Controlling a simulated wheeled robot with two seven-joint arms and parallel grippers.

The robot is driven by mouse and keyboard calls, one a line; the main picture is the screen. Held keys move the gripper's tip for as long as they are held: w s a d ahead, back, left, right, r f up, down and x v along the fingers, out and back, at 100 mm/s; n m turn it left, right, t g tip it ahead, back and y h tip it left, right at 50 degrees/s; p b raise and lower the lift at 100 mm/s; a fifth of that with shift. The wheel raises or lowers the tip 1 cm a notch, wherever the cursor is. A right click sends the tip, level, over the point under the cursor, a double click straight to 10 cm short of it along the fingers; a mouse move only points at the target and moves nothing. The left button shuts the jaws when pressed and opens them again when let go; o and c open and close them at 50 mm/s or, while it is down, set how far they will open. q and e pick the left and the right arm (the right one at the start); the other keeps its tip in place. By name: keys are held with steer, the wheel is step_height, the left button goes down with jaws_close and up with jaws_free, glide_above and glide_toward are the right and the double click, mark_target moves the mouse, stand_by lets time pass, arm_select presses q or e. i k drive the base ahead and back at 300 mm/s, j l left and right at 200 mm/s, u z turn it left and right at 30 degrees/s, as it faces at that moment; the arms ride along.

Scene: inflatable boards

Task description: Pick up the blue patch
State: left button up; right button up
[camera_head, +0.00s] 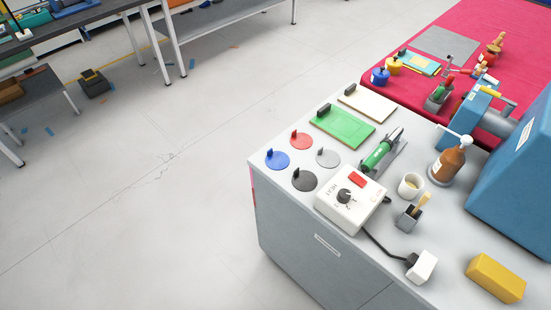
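The blue patch (277,159) is a flat round disc with a small dark upright tab. It lies on the grey cabinet top (340,107) near its left edge. A red patch (301,140) lies just behind it, a dark grey patch (305,180) in front to the right, and a light grey patch (327,158) to the right. The discs lie close together but apart. Neither of my grippers shows in the head view.
A white heat control box (347,201) stands right of the patches, with a green-handled tool (379,153) behind it. A green board (342,127) lies behind the patches. A brown pump bottle (449,163) and yellow block (495,279) stand farther right. The floor left is open.

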mark_target(274, 160)
steer(key=z, duration=0.4)
steer(key=i+j+z, duration=0.15)
steer(key=j+z, duration=0.8)
steer(key=j, duration=0.15)
